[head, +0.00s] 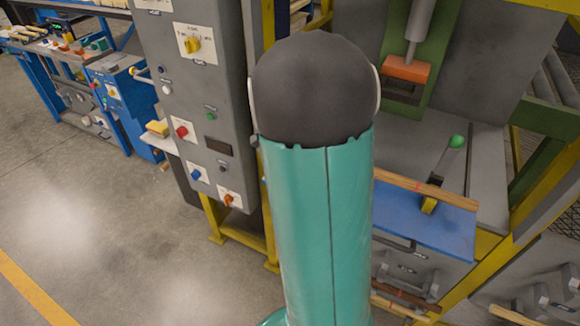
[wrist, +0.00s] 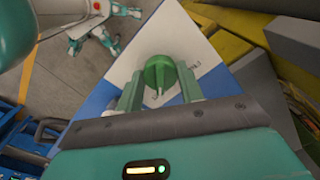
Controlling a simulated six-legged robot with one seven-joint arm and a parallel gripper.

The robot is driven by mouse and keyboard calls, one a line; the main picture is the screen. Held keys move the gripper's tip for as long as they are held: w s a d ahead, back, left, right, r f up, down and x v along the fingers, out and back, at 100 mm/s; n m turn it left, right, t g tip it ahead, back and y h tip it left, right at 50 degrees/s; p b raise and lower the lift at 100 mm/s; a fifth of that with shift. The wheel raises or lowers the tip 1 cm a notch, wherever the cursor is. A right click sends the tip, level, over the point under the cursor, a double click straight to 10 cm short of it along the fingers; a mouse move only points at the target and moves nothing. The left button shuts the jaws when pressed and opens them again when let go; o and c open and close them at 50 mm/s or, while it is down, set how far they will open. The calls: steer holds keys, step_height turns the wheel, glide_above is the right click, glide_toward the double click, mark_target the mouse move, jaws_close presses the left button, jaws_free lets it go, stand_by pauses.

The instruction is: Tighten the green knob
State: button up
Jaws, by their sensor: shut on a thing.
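The green knob (wrist: 160,73) shows in the wrist view, on a white label plate (wrist: 152,42) set on a blue surface. It is round with a raised grip bar and a pale pointer line. My gripper (wrist: 160,88) has its two green fingers at the left and right of the knob, shut on it. The fingertips partly hide the knob's lower sides and the label's marks. In the head view my teal arm blocks the middle, and neither this knob nor my gripper can be made out there.
In the head view a grey control panel (head: 189,95) with several knobs and buttons stands left of my arm. A press with an orange block (head: 407,68) and a green-tipped lever (head: 457,142) stands at right. Blue benches (head: 120,88) line the far left. Open floor (head: 85,215) lies at lower left.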

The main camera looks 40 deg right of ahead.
steer(key=o, duration=1)
step_height(320, 180, up, 14)
steer(key=shift+f, duration=0.1)
stand_by(0.5)
